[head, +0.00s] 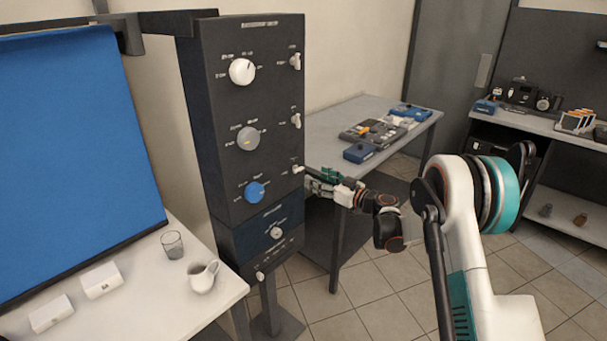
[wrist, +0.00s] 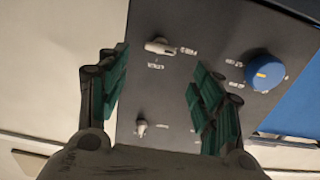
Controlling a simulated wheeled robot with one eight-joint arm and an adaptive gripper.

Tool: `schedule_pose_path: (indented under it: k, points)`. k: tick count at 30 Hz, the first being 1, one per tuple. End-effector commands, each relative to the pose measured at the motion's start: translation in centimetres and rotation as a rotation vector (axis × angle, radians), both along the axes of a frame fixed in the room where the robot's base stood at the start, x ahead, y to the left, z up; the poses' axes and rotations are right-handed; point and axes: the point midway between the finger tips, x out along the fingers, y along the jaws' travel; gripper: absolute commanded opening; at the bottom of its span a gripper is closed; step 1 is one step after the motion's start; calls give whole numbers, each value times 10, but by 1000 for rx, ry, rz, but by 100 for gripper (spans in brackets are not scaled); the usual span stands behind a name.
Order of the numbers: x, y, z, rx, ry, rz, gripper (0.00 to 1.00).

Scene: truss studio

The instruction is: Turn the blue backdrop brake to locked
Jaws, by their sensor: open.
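The small white brake lever (head: 297,168) of that row is at the panel's right edge. In the wrist view the blue knob (wrist: 264,72) is at the right. The white lever (wrist: 159,47) lies crosswise there, with small lettering beside and below it, too blurred to read surely. My gripper (head: 312,182) is just right of the panel edge, close to the lever. Its green-padded fingers (wrist: 160,62) are open in the wrist view, with the lever between them in the picture; no contact shows.
A white knob (head: 242,71) and a grey knob (head: 248,138) sit higher, with upright levers (head: 295,61) beside them. A grey table (head: 345,115) stands behind my gripper.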

Motion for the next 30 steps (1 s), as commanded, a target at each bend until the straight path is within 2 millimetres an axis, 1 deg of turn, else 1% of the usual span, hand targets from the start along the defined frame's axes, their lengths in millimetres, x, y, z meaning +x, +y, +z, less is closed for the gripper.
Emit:
schedule_pose_path:
  k: [1, 3, 10, 16, 25, 26, 27, 29, 30]
  points:
    - [7, 9, -2, 0, 0, 1, 60]
    - [15, 20, -1, 0, 0, 2, 60]
    - [37, 47, -1, 0, 0, 1, 60]
    - [45, 57, 0, 0, 0, -1, 60]
    - [46, 59, 0, 0, 0, -1, 60]
    - [46, 59, 0, 0, 0, -1, 53]
    - [46, 59, 0, 0, 0, -1, 44]
    - [46, 58, 0, 0, 0, -1, 31]
    - [46, 58, 0, 0, 0, -1, 21]
